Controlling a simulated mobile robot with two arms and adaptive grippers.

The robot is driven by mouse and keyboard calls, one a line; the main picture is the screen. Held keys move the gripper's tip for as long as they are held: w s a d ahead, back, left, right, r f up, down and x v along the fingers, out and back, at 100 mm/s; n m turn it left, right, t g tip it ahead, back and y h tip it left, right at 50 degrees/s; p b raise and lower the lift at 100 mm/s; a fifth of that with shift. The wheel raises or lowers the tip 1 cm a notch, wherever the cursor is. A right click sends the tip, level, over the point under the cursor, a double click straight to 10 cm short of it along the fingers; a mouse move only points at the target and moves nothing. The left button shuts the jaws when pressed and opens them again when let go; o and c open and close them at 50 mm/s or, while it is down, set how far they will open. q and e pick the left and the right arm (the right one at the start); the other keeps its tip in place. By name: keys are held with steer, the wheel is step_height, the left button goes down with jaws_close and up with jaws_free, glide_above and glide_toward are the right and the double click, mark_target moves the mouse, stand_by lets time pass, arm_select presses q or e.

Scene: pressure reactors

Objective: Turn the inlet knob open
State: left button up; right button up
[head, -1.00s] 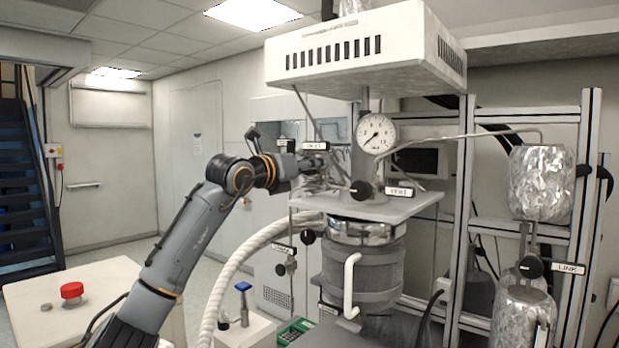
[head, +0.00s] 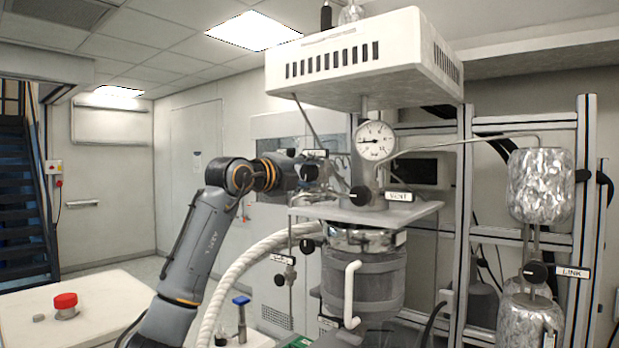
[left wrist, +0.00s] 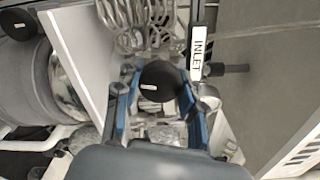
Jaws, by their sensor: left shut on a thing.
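The inlet knob (left wrist: 160,82) is a round black knob beside the white INLET label (left wrist: 197,50) in the left wrist view. My left gripper (left wrist: 158,92) has its blue-edged fingers on both sides of the knob and is shut on it. In the head view, my left gripper (head: 318,174) is at the left side of the reactor head, just below the INLET label (head: 316,153). There the gripper and pipes largely hide the knob. The pressure gauge (head: 375,140) stands right of it, its needle pointing left. My right gripper is not in view.
The black vent knob (head: 360,196) and VENT label (head: 399,197) are close to the right, above a flat plate (head: 420,211). A white housing (head: 360,75) overhangs the gripper. The LINK knob (head: 536,272) is far right. A white hose (head: 240,270) curves below.

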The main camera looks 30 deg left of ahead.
arm_select(q)
steer(key=shift+n, duration=1.1)
steer(key=o, duration=1.2)
steer(key=s+a, duration=0.1)
steer(key=s, duration=1.1)
